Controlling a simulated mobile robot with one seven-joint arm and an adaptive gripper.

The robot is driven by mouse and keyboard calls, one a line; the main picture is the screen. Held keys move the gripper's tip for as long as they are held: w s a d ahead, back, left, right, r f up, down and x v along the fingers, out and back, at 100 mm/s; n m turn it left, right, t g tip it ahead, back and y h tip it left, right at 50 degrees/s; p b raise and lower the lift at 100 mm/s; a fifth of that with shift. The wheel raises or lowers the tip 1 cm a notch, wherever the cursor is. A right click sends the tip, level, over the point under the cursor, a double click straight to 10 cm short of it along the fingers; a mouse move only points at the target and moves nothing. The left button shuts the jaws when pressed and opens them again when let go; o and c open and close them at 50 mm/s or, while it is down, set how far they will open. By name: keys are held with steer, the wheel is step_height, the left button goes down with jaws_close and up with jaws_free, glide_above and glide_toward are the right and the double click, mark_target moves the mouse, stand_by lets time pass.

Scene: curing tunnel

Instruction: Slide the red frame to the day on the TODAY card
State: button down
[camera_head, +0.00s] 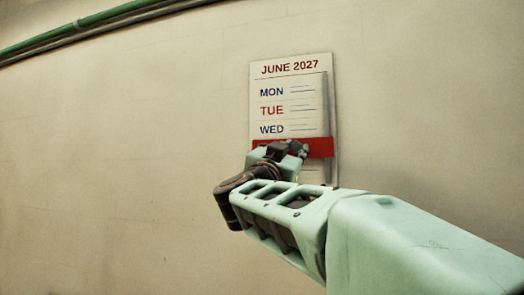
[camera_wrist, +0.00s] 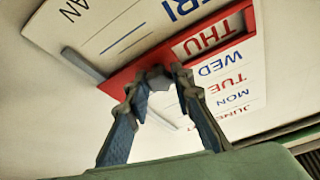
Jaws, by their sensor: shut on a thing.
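The red frame (camera_head: 321,148) lies across the white calendar board (camera_head: 290,58), just below the WED row. In the wrist view, where the lettering is upside down, the frame (camera_wrist: 122,76) surrounds the word THU (camera_wrist: 208,36), with WED and FRI outside it on either side. My gripper (camera_head: 299,149) covers part of the frame in the head view. No TODAY card shows in either view.
The board hangs on a plain beige wall (camera_head: 120,130). A green pipe (camera_head: 90,22) crosses the wall at the upper left. My arm hides the board's lower part in the head view.

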step_height(320, 180, up, 5)
steer(key=p, duration=0.6)
steer(key=shift+r, duration=0.2)
steer(key=c, duration=1.7)
jaws_free()
steer(key=shift+f, duration=0.1)
steer(key=shift+o, duration=0.2)
step_height(320, 180, up, 10)
